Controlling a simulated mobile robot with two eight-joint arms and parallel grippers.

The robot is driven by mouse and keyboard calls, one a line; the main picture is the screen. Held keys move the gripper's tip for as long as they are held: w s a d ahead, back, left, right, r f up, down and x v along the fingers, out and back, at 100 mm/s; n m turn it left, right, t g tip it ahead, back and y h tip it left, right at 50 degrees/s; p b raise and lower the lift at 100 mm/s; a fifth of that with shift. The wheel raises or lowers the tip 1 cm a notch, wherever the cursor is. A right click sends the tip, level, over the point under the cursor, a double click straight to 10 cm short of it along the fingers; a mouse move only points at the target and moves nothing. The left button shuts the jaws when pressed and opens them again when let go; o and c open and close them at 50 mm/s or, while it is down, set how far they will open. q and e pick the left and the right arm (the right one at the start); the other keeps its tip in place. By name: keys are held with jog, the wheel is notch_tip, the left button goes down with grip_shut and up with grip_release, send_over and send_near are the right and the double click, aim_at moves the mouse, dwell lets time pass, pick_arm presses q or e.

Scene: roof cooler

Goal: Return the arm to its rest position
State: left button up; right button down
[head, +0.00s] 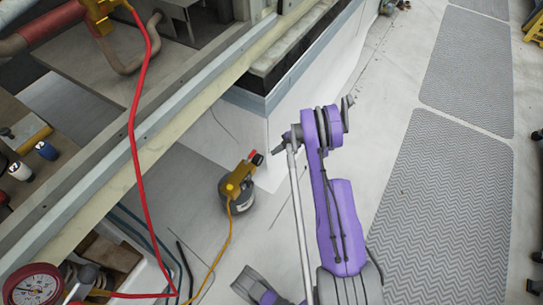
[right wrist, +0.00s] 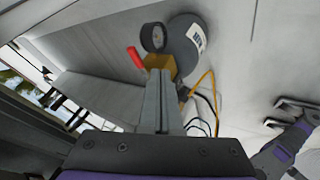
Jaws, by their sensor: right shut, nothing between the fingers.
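My right arm rises purple from the bottom right in the head view. Its right gripper (head: 278,149) points left beside a small grey gas cylinder (head: 241,205) with a yellow valve (head: 240,178). In the right wrist view the right gripper (right wrist: 162,84) is shut and empty, its fingers in front of the yellow valve (right wrist: 158,62). Whether the fingertips touch the valve I cannot tell. The grey cylinder (right wrist: 188,45) lies behind it.
A metal-framed cooler unit (head: 110,180) fills the left side, with a red hose (head: 134,130) across it. A red-rimmed gauge (head: 32,285) is at the lower left. An orange-yellow hose (head: 226,246) runs from the cylinder. Grey textured walkway mats (head: 440,200) lie at right, mostly clear.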

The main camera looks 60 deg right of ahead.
pick_arm(q)
jog(key=shift+s+r, duration=0.1)
jog(key=shift+r, duration=0.4)
pick_arm(e)
jog(key=shift+d+v, duration=0.2)
jog(key=shift+v, duration=1.55)
jog(key=shift+w, duration=0.15)
